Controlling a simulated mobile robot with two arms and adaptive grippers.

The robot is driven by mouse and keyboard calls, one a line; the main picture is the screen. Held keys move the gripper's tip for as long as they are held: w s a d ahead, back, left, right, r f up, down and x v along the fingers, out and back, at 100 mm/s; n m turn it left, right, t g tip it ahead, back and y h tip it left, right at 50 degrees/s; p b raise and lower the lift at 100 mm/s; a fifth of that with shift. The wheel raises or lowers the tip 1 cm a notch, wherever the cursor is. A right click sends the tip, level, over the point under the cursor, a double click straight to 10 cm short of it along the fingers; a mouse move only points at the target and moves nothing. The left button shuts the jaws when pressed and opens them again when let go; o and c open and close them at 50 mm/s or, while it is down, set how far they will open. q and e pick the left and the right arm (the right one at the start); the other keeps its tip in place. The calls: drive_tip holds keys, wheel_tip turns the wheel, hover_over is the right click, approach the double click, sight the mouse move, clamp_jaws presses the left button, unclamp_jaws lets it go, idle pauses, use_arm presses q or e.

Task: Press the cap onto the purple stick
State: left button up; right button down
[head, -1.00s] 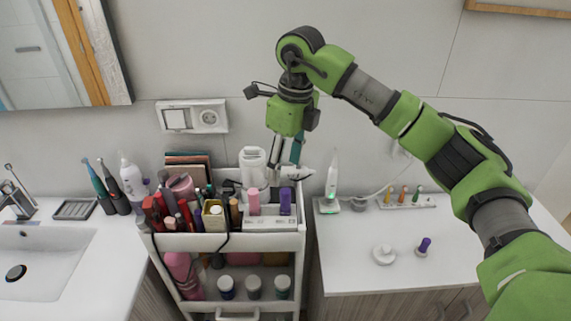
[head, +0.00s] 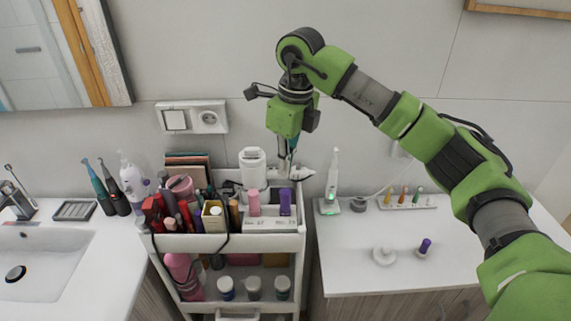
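A purple stick (head: 285,201) stands upright in a white holder (head: 270,224) at the front right of the cart's top tray, beside a pink stick (head: 253,202). Another small purple piece (head: 425,244) stands on a pale base on the right counter. I cannot tell which of the purple pieces is the cap. My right gripper (head: 285,172) points down over the back right of the cart, above and behind the holder. Its fingers look drawn together, with nothing clearly held between them. My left gripper is not in view.
The cart's top tray (head: 190,243) is crowded with bottles, brushes and tubes. A white bottle (head: 252,168) stands close to the left of my gripper. The right counter (head: 350,275) holds a white round piece (head: 383,256) and a toothbrush on a charger (head: 332,180); its front is clear.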

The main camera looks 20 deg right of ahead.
sight(285, 191)
drive_tip(key=shift+f, duration=0.2)
idle(0.3)
drive_tip(key=shift+f+b, duration=1.95)
drive_tip(key=shift+f, duration=0.55)
drive_tip(key=shift+r, duration=0.1)
drive_tip(key=shift+r+p, duration=2.25)
drive_tip(key=shift+r, duration=1.2)
